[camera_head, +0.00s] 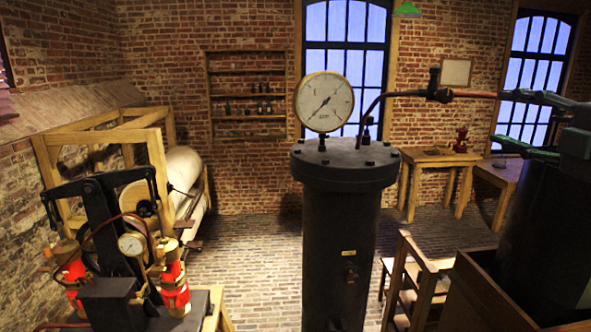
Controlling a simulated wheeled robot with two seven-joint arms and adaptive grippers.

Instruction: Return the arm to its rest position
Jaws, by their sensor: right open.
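My right gripper (500,117) reaches in from the right edge, with its dark teal fingers spread apart and pointing left. Nothing shows between the fingers. It is in the upper right of the head view, above a large dark cylinder (540,220) that stands in a wooden box (480,295). The picture does not show clearly whether the gripper touches the pipe behind it or the cylinder. My left gripper is not in view.
A tall black cylinder (341,230) with a pressure gauge (324,101) stands in the middle. A thin pipe (465,93) runs right from it. A pump-like machine (120,240) is at left. A wooden table (440,160) stands behind. Brick floor (255,260) is clear between.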

